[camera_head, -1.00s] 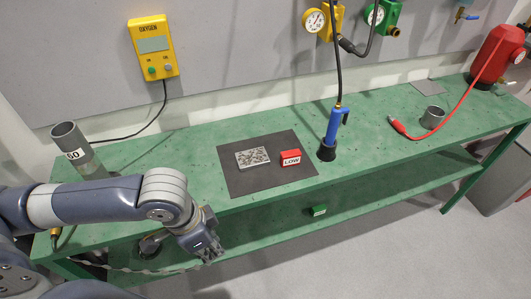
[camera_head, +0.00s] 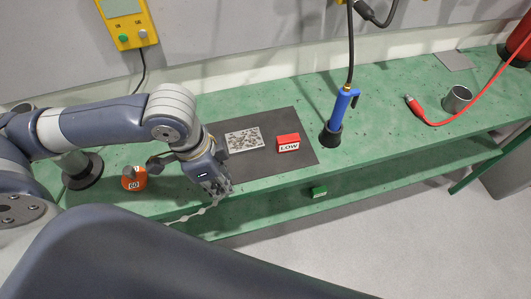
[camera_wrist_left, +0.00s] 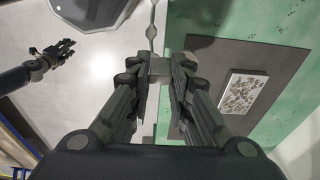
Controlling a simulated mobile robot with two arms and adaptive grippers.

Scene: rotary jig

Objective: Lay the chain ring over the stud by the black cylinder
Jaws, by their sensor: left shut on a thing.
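My left gripper (camera_head: 222,194) is at the front edge of the green bench, by the front left corner of a dark mat. It is shut on the end piece of a pale chain (camera_head: 185,216), which trails left along the bench edge. The chain (camera_wrist_left: 151,30) also shows in the left wrist view, running away from the fingers (camera_wrist_left: 160,78). I cannot make out its ring. A black round base (camera_head: 83,172) with a grey post stands at the bench's left; I cannot tell if this is the black cylinder. I cannot make out the stud. My right gripper (camera_wrist_left: 62,52) looks open and empty.
The dark mat (camera_head: 285,168) holds a speckled plate (camera_head: 244,140) and a red LOW block (camera_head: 288,143). A blue tool (camera_head: 341,108) stands right of it. A small orange labelled object (camera_head: 134,180) is left of my gripper.

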